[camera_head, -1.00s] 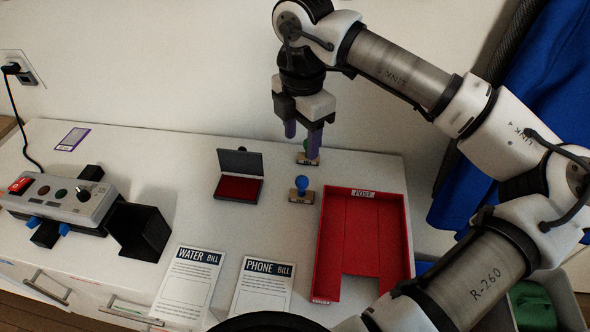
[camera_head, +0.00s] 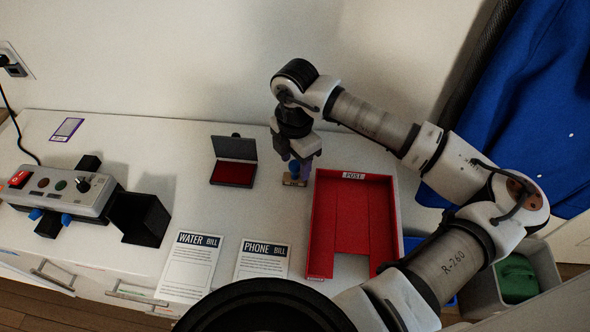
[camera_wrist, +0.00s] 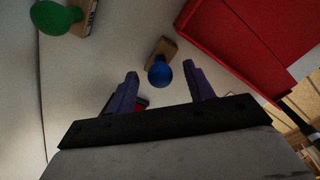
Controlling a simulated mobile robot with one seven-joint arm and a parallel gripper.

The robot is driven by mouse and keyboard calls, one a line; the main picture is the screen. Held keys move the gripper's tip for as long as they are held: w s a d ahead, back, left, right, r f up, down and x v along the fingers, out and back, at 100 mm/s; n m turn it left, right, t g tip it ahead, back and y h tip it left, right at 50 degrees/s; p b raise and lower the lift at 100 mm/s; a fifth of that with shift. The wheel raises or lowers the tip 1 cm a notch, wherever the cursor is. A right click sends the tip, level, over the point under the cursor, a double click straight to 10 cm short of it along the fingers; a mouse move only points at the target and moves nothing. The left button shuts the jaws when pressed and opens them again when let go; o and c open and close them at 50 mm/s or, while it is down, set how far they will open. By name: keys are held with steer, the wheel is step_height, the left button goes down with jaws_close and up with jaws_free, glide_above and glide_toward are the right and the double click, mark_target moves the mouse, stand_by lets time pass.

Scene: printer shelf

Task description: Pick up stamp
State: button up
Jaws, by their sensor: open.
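A stamp with a round blue knob and a wooden base (camera_head: 294,182) stands on the white counter, left of the red tray. My gripper (camera_head: 298,166) is open, pointing down at this stamp, and partly covers it. In the wrist view the blue knob (camera_wrist: 159,73) shows between the two purple fingertips, with the wooden base just beyond; I cannot tell how far the fingers reach down around it. A second stamp with a green knob (camera_wrist: 55,18) stands at the upper left of the wrist view; my gripper hides it in the head view.
The red POST tray (camera_head: 317,235) stands close to the right of the blue stamp. An open red ink pad (camera_head: 233,173) lies to the left. Water bill (camera_head: 188,270) and phone bill (camera_head: 262,262) sheets lie in front. A switch box (camera_head: 62,196) stands far left.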

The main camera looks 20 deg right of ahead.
mark_target(295, 163)
steer(key=shift+f, duration=0.6)
steer(key=c, duration=1.1)
steer(key=shift+o, duration=0.2)
step_height(295, 163, up, 10)
steer(key=shift+r+b, duration=0.1)
steer(key=shift+b, duration=1.05)
steer(key=o, duration=0.4)
steer(key=shift+c, duration=1.1)
steer(key=shift+o, duration=0.9)
steer(key=shift+c, duration=0.9)
